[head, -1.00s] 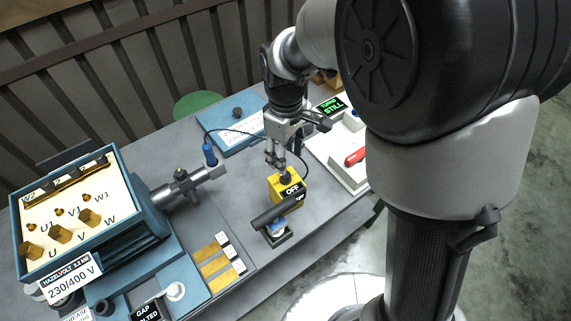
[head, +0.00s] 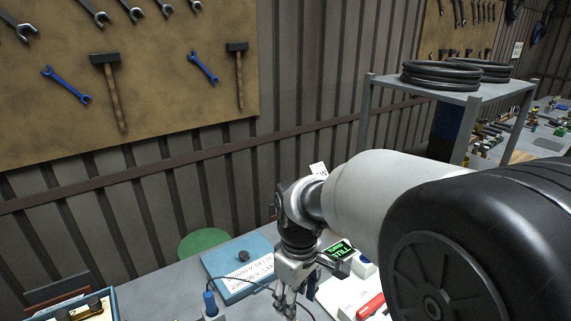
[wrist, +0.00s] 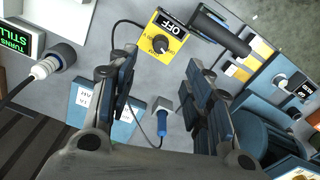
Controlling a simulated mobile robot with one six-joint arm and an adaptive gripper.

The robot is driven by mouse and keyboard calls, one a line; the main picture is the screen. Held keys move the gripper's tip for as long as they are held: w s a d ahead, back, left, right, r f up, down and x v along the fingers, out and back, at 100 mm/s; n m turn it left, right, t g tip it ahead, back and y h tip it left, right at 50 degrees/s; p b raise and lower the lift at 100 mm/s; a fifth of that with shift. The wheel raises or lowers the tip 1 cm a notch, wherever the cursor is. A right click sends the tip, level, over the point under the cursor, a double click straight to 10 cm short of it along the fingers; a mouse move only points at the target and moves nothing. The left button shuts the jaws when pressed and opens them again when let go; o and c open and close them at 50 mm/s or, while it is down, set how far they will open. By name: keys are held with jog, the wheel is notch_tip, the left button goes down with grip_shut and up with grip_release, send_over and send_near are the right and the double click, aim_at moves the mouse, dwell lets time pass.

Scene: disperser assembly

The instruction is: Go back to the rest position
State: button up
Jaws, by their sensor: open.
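My gripper (head: 287,306) shows at the bottom of the head view, above the grey bench, with its fingertips at the frame's lower edge. In the wrist view my gripper (wrist: 158,82) has its two dark fingers wide apart with nothing between them. The yellow box (wrist: 163,40) with a black knob and an OFF label lies beyond the fingertips in the wrist view, apart from them. The yellow box is out of the head view.
A blue plate (head: 238,272) and a green display (head: 340,249) reading TURNS STILL lie near my gripper. A red-handled item (head: 370,305) is at right. A tool board (head: 130,70) hangs behind; a shelf (head: 450,92) with black rings stands at right.

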jog(key=s+d+r+m+t, duration=0.2)
jog(key=s+d+r+m, duration=0.2)
jog(key=s, duration=0.5)
jog(key=s+d+r+m+t, duration=0.2)
jog(key=s+d+r+m, duration=0.3)
jog(key=s+d, duration=0.2)
jog(key=s, duration=0.2)
jog(key=shift+s+d+r+m, duration=0.15)
jog(key=shift+s+d+m, duration=0.1)
jog(key=shift+s+m, duration=0.05)
